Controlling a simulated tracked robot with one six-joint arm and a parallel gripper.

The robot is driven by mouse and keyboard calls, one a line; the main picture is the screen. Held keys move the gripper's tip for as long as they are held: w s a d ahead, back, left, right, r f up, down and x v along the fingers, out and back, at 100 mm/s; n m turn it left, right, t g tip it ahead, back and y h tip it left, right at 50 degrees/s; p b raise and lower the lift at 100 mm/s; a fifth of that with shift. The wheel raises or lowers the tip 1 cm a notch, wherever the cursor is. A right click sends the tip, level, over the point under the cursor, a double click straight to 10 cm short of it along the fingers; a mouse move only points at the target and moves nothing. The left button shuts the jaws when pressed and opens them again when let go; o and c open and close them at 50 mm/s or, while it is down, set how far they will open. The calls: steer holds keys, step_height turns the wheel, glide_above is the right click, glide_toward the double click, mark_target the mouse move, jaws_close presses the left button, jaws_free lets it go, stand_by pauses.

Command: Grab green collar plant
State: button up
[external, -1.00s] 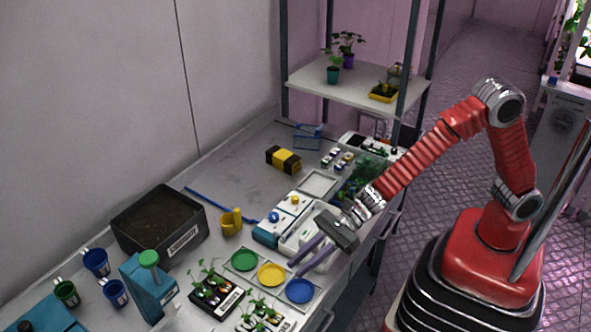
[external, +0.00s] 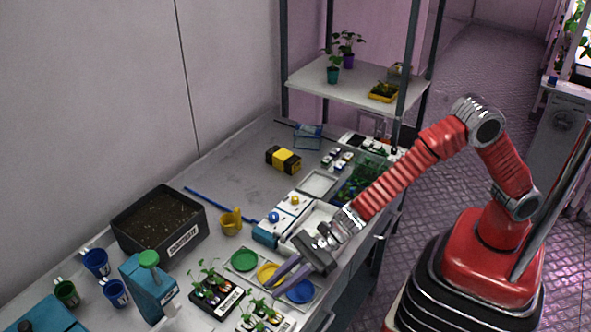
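Small seedlings (external: 207,270) stand in a black tray (external: 236,301) at the front of the bench. More seedlings (external: 262,308) stand in a second tray to its right, cut by the lower picture edge. The collars are too small to tell which plant has the green one. My gripper (external: 273,285) has its two purple-grey fingers apart and nothing visible between them. It hangs over the yellow and blue discs, to the right of the black tray and behind the second tray, apart from the seedlings.
Green (external: 244,260), yellow (external: 268,272) and blue (external: 299,290) discs lie on a pale plate. The shelf (external: 310,78) behind holds potted plants.

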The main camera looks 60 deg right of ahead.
mark_target(264, 305)
steer(key=shift+a, duration=0.1)
steer(key=shift+x, duration=2.55)
steer(key=shift+s, duration=0.15)
steer(key=shift+c, duration=0.6)
jaws_close()
